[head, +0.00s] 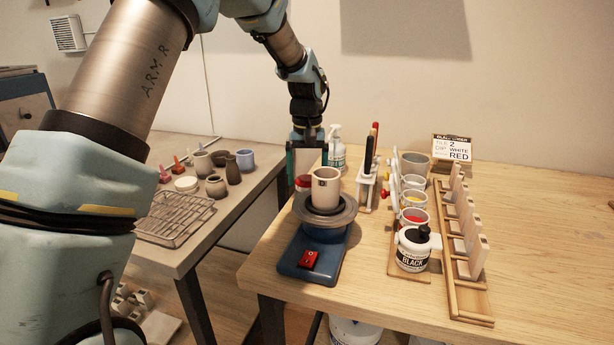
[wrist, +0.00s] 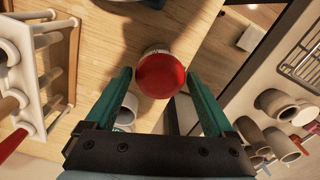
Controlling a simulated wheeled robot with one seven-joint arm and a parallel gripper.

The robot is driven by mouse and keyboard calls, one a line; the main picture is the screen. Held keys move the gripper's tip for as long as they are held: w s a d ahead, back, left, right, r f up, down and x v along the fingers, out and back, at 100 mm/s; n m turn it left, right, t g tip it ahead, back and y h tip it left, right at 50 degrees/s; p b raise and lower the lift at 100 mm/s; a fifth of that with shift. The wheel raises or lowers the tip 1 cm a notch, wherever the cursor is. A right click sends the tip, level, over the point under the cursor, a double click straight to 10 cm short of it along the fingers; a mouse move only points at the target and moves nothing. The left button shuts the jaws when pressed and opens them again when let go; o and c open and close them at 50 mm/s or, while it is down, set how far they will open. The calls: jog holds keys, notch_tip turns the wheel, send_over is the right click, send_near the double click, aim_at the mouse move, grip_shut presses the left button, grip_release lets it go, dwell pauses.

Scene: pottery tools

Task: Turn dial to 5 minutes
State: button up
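A round red-topped object (head: 303,182) with a pale base stands on the wooden table behind the pottery wheel. It looks like the dial, but I see no minute marks or pointer on it. In the wrist view its smooth red top (wrist: 160,75) lies between the tips of my two teal fingers. My gripper (head: 308,166) points down above it, and in the wrist view my gripper (wrist: 158,78) is open with a gap on both sides of the red top. I cannot tell how much height separates them.
The pottery wheel (head: 326,228) with a beige cup (head: 325,188) stands just in front. A pump bottle (head: 336,150) is behind, and a tool rack (head: 371,188) stands to the right. A side table (head: 170,258) with pots is at left, across a gap.

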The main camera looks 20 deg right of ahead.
aim_at(307, 178)
jog(key=shift+o, duration=0.7)
notch_tip(307, 178, up, 11)
jog(key=b, duration=0.2)
jog(key=shift+f, duration=0.1)
